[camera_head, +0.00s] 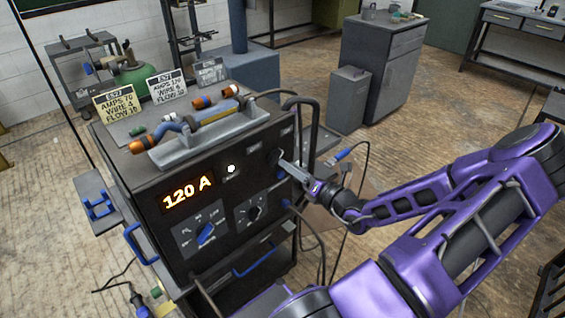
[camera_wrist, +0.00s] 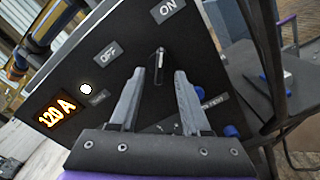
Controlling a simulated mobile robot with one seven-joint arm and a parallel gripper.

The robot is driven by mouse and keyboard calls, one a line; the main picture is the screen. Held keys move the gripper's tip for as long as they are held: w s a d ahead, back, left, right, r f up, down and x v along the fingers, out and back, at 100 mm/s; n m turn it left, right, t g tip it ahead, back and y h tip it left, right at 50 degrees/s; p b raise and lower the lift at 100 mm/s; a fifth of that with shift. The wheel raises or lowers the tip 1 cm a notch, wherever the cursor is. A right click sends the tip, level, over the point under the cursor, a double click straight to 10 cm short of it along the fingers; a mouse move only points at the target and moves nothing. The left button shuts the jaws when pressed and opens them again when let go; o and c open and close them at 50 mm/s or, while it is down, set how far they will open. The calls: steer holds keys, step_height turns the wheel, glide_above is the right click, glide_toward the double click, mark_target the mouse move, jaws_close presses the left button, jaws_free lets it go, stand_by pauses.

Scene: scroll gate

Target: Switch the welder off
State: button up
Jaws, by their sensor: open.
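The welder (camera_head: 150,185) is a dark box with a lit orange display (camera_head: 187,194) reading 120 A and a bright white lamp (camera_head: 231,168). Its rotary switch shows in the wrist view as a small lever (camera_wrist: 159,62), pointing up in that picture between the OFF label (camera_wrist: 108,53) and the ON label (camera_wrist: 168,10). My gripper (camera_wrist: 159,72) is open, with one finger on each side of the lever in the picture. I cannot tell whether they touch it. In the head view my gripper (camera_head: 284,164) is at the panel's upper right and partly hides the switch.
Below the display are a blue knob (camera_head: 206,233) and a black knob (camera_head: 254,213). Cables hang at the right side. A grey cabinet (camera_head: 378,65) stands behind; open floor lies between.

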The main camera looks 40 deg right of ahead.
mark_target(276, 158)
steer(key=shift+w+a, duration=0.15)
steer(key=shift+w, duration=1.8)
jaws_close()
